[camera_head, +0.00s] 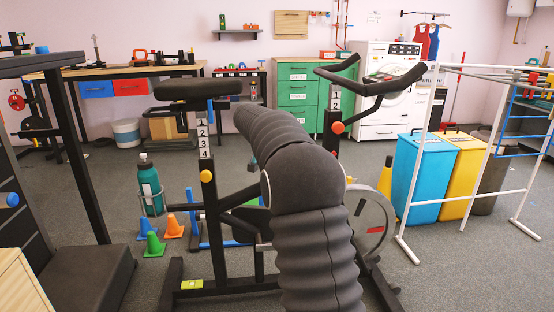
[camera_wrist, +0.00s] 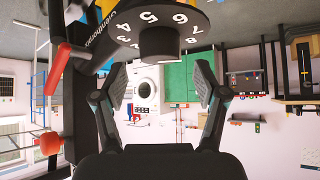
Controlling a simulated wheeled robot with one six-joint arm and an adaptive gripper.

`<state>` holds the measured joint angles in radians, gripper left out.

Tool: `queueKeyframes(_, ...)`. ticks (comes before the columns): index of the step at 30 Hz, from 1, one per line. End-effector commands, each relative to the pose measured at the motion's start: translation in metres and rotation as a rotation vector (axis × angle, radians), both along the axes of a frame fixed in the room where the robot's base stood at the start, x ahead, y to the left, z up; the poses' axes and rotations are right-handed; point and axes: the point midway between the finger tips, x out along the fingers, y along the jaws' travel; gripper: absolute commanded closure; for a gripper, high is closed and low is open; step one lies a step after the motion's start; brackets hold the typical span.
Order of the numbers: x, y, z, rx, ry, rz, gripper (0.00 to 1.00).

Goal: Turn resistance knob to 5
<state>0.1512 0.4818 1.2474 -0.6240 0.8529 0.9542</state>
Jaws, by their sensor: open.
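The resistance knob (camera_wrist: 158,44) is a black cylinder on a black dial (camera_wrist: 190,18) at the top of the wrist view. I cannot tell which number the knob points to. My gripper (camera_wrist: 162,84) is open and empty, its two fingers apart below the knob in the picture, not touching it. In the head view, my arm covers the middle of the exercise bike (camera_head: 215,225) and hides the knob and my gripper.
The wrist view is upside down. An orange knob (camera_head: 338,127) sits on the handlebar post, below the black handlebars (camera_head: 385,84). A white drying rack (camera_head: 415,185) and blue bin (camera_head: 422,178) stand right. Small cones (camera_head: 173,228) and a green bottle (camera_head: 148,177) are left.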

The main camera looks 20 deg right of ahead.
Motion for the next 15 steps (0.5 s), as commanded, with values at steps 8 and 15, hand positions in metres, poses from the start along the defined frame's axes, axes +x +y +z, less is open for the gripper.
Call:
queueKeyframes(8, 0.017, -0.018, -0.025, 0.000, 0.000, 0.000, 0.28)
queueKeyframes(15, 0.020, -0.022, -0.029, 0.000, -0.001, 0.001, 0.28)
